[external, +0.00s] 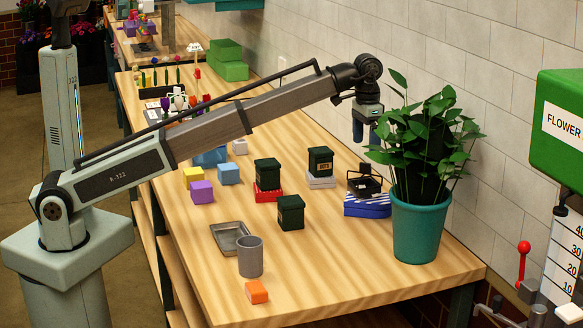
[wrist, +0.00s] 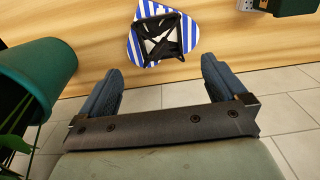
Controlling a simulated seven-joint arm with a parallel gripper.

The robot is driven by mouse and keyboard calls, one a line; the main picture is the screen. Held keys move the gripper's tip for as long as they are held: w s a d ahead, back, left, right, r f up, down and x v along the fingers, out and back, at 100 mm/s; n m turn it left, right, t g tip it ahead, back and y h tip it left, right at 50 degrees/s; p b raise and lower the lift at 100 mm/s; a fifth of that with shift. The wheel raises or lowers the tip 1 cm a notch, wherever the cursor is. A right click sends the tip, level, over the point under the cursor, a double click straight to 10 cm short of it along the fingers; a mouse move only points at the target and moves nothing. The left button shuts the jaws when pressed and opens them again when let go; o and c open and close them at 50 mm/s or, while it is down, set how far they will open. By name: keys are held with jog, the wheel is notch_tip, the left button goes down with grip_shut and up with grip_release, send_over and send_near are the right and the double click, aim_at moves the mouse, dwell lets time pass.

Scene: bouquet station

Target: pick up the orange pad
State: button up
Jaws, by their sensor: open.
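The orange pad (external: 256,292) is a small orange block with a paler top. It lies on the wooden table near the front edge in the external view, just in front of a grey cup (external: 250,256). My gripper (external: 366,130) is open and empty, raised over the back right of the table, far from the pad. In the wrist view my gripper (wrist: 162,88) shows two blue-grey fingers spread apart with nothing between them. The orange pad is not visible in the wrist view.
A leafy plant in a teal pot (external: 420,228) stands close to my gripper. A blue-striped box (external: 367,206) carries a black holder. A metal tray (external: 230,238), dark green boxes (external: 291,212) and coloured blocks (external: 202,191) stand mid-table. The front right of the table is clear.

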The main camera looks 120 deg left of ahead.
jog(key=shift+c, duration=0.2)
jog(key=w+d+f+y, duration=0.1)
jog(key=w+d, duration=0.1)
jog(key=d, duration=1.6)
jog(key=t+y, duration=0.2)
jog(key=t, duration=0.1)
send_near(255, 287)
jog(key=shift+x, duration=4.65)
jog(key=shift+a, duration=0.1)
jog(key=c, duration=1.1)
